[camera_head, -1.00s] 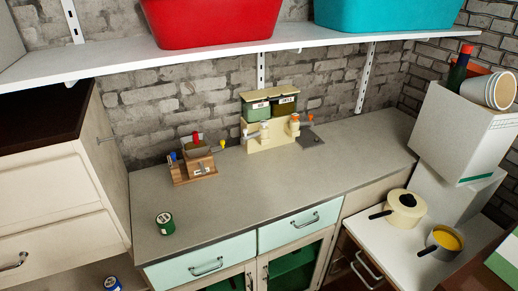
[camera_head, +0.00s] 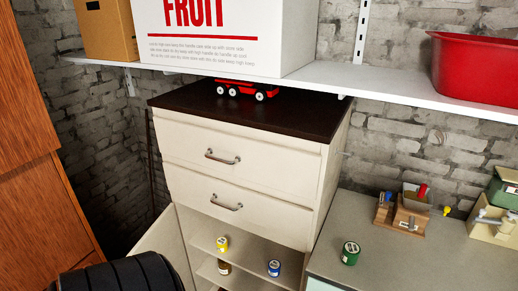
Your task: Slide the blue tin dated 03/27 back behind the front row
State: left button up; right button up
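A small blue tin (camera_head: 274,268) stands upright on a shelf in the open lower part of the cream cabinet. Its label is too small to read. A yellow tin (camera_head: 222,243) stands to its left on the shelf, and a dark brown tin (camera_head: 224,267) shows lower, below the yellow one. A green tin (camera_head: 351,253) stands apart on the grey counter to the right. Neither of my grippers shows in the head view.
The cream cabinet (camera_head: 239,160) has two closed drawers above the open shelves. Its door (camera_head: 160,255) stands open at the left. The grey counter (camera_head: 385,250) holds a small wooden rack (camera_head: 405,217). A white shelf (camera_head: 400,98) crosses above, with a red tub (camera_head: 475,68).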

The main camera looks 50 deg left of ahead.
aim_at(274, 265)
jog(key=u, duration=1.45)
